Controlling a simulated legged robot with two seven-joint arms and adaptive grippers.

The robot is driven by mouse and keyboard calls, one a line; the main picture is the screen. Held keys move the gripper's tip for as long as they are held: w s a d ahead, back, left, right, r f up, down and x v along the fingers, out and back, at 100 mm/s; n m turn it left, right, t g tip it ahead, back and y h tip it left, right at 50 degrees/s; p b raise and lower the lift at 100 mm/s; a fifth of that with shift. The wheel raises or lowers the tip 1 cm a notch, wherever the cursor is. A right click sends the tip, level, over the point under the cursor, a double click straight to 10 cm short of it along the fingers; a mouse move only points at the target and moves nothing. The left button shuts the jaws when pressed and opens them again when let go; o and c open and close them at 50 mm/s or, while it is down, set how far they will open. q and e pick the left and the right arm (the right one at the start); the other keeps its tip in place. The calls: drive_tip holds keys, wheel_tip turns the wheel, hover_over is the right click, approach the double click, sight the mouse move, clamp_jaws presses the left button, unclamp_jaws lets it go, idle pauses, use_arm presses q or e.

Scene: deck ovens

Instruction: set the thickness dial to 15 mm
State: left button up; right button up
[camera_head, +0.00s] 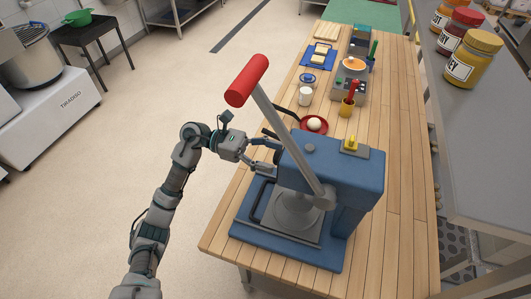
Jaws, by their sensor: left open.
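A blue dough press (365,183) stands on the near part of the wooden table. A long grey lever with a red handle (248,80) rises from it to the upper left. On top of the press sits a yellow knob (351,143) on a grey plate, which looks like the thickness dial. Its scale and setting are too small to read. My left gripper (273,157) is open and empty at the left side of the press, left of the dial and apart from it. I cannot tell whether its fingers touch the press body. My right gripper is not in view.
A red plate with a pale dough ball (314,124) lies just behind the press. Jars (473,59) line the shelf at right. Open floor lies left.

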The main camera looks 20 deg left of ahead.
use_arm(q)
drive_tip(key=shift+d+r, duration=0.1)
drive_tip(key=shift+d, duration=0.8)
drive_tip(key=c, duration=0.3)
drive_tip(key=shift+a, duration=0.35)
drive_tip(key=c, duration=0.4)
drive_tip(key=shift+a, duration=0.35)
drive_tip(key=c, duration=0.4)
drive_tip(key=shift+a, duration=0.1)
drive_tip(key=shift+c, duration=0.2)
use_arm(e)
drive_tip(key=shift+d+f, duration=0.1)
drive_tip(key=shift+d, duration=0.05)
